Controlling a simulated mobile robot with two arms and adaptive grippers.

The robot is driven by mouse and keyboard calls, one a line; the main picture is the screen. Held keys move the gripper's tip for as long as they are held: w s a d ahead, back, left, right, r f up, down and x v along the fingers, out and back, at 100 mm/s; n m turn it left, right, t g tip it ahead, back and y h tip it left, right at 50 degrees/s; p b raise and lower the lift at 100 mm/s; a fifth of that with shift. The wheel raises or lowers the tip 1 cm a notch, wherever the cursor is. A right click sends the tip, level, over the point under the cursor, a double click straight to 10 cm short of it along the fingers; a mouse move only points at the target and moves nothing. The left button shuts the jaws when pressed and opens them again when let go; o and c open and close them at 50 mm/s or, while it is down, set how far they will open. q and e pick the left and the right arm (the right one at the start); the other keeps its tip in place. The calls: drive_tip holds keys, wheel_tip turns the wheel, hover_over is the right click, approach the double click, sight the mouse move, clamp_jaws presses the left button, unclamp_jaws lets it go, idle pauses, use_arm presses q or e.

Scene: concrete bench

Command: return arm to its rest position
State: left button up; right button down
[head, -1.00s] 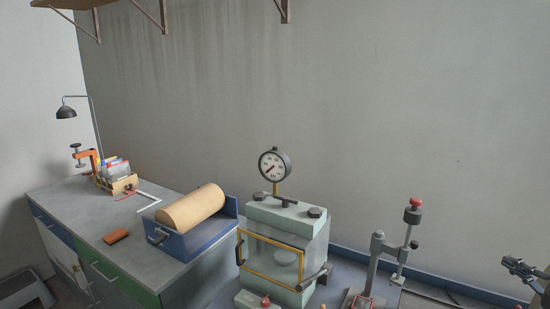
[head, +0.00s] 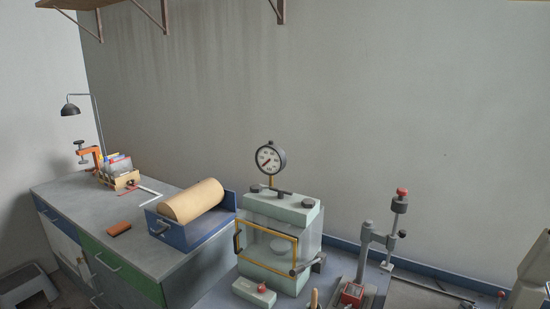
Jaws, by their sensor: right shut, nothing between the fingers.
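My left gripper is not in view.
A pale green chamber (head: 282,215) with a gauge (head: 269,158) stands mid-bench. A tan roller (head: 192,201) lies in a blue holder (head: 200,233) on the left cabinet, with an orange-brown block (head: 118,229) nearby.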

drive_tip(key=s+a+f+m+g+h, duration=0.2)
drive_tip(key=s+a+f+m+g, duration=0.4)
drive_tip(key=s+a+f, duration=0.65)
drive_tip(key=s+a+r+m+g+y, duration=0.2)
drive_tip(key=s+a+m+g, duration=0.4)
drive_tip(key=s+a, duration=1.05)
drive_tip(key=s+d+f+g+b, duration=0.1)
drive_tip(key=s+f+b, duration=0.15)
drive_tip(key=f, duration=1.35)
drive_tip(key=s+d+f+g+b, duration=0.1)
drive_tip(key=f+b, duration=0.2)
drive_tip(key=f, duration=1.4)
use_arm(q)
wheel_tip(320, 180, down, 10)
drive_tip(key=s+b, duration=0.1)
drive_tip(key=b, duration=0.3)
use_arm(e)
drive_tip(key=s+d+f, duration=0.2)
drive_tip(key=s+f, duration=1.3)
drive_tip(key=f, duration=0.3)
drive_tip(key=shift+s+d+f+g+h, duration=0.25)
drive_tip(key=shift+s+f+g+h, duration=0.05)
drive_tip(key=shift+s+f+g, duration=0.1)
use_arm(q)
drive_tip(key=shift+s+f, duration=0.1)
